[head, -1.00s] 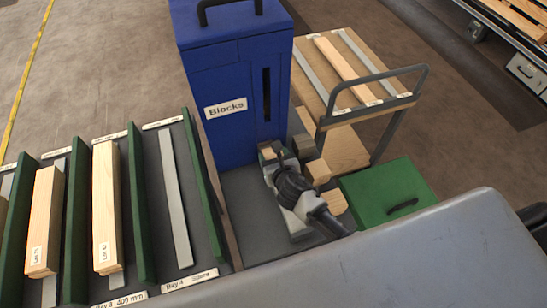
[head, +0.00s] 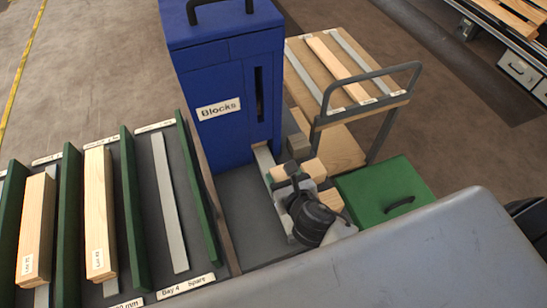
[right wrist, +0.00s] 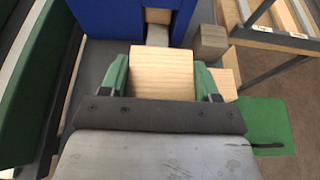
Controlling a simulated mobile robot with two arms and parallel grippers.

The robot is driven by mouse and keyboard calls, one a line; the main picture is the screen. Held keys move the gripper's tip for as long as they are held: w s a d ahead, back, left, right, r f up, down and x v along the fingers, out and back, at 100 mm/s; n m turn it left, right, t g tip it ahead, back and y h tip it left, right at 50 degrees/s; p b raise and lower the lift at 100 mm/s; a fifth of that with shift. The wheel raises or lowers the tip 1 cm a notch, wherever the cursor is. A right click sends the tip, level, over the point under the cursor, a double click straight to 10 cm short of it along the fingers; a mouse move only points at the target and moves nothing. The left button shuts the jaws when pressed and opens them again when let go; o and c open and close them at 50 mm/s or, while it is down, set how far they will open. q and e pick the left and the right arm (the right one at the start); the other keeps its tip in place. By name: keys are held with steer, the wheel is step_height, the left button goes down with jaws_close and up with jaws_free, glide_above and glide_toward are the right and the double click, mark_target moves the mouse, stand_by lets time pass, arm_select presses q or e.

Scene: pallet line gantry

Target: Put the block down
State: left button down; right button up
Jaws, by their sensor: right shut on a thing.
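My right gripper (head: 291,177) is shut on a pale wooden block (right wrist: 160,72). The block sits between its two green fingertips in the right wrist view. In the head view the held block (head: 281,173) is partly hidden by the gripper, over the grey surface in front of the blue dispenser labelled "Blocks" (head: 222,125). I cannot tell whether the block touches anything below it. Another block (right wrist: 157,15) shows in the dispenser's mouth, above a grey strip (right wrist: 157,35). My left gripper is not in view.
Other blocks (head: 313,168) stand close to the right of the gripper. A green box (head: 385,190) lies further right, and a trolley (head: 372,101) stands behind. Green-walled bays (head: 197,190) hold boards at left. The grey surface (head: 245,215) left of the gripper is clear.

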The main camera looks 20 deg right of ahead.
steer(key=s+b, duration=0.1)
steer(key=s, duration=0.8)
steer(key=shift+d+b, duration=0.2)
steer(key=shift+b, duration=0.2)
